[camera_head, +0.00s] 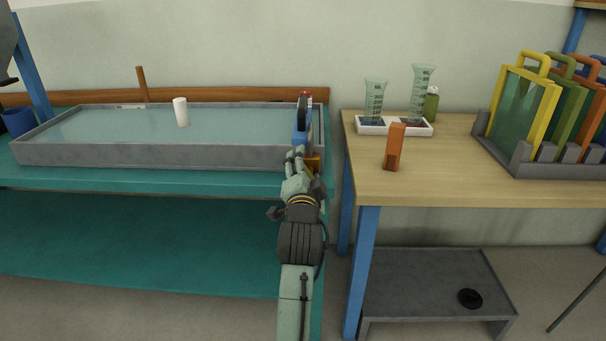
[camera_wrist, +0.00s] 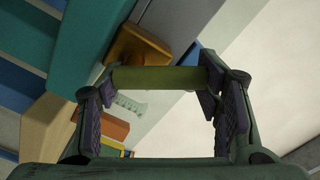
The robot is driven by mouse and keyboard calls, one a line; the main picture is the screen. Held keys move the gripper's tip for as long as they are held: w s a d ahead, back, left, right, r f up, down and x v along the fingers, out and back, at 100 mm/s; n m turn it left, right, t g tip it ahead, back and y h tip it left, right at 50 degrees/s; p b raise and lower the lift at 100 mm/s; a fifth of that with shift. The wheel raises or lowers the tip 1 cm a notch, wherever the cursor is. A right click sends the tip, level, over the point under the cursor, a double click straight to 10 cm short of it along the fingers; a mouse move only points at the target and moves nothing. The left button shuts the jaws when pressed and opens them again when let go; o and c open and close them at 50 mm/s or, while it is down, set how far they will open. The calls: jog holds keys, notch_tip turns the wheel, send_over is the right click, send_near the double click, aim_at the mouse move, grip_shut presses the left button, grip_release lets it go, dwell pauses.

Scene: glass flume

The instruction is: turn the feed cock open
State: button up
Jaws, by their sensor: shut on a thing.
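The feed cock shows as a brass-orange body (camera_head: 314,162) at the right end of the grey-walled flume tank, partly hidden by my gripper. In the wrist view its brass body (camera_wrist: 138,45) sits against a grey wall, and its olive-green lever (camera_wrist: 160,79) lies crosswise between my fingers. My gripper (camera_head: 296,156) is shut on the lever, with a finger pad at each end of it. How far the cock is turned cannot be told.
The water-filled tank (camera_head: 80,156) stands on a teal bench (camera_head: 150,178). A blue fitting (camera_head: 300,124) rises just behind my gripper. To the right, a wooden table (camera_head: 450,180) carries an orange block (camera_head: 394,147), two measuring glasses and framed panels. A gap separates bench and table.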

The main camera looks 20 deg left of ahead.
jog(key=shift+w+d+m+b, duration=0.1)
jog(key=shift+d+m+b, duration=0.15)
jog(key=shift+m, duration=0.85)
jog(key=shift+w+d+m+b, duration=0.15)
jog(key=shift+m+b, duration=0.2)
jog(key=shift+m, duration=0.75)
jog(key=shift+s, duration=0.1)
jog(key=o, duration=1.2)
jog(key=v, duration=0.8)
jog(key=shift+r, duration=0.15)
jog(key=shift+c, duration=0.7)
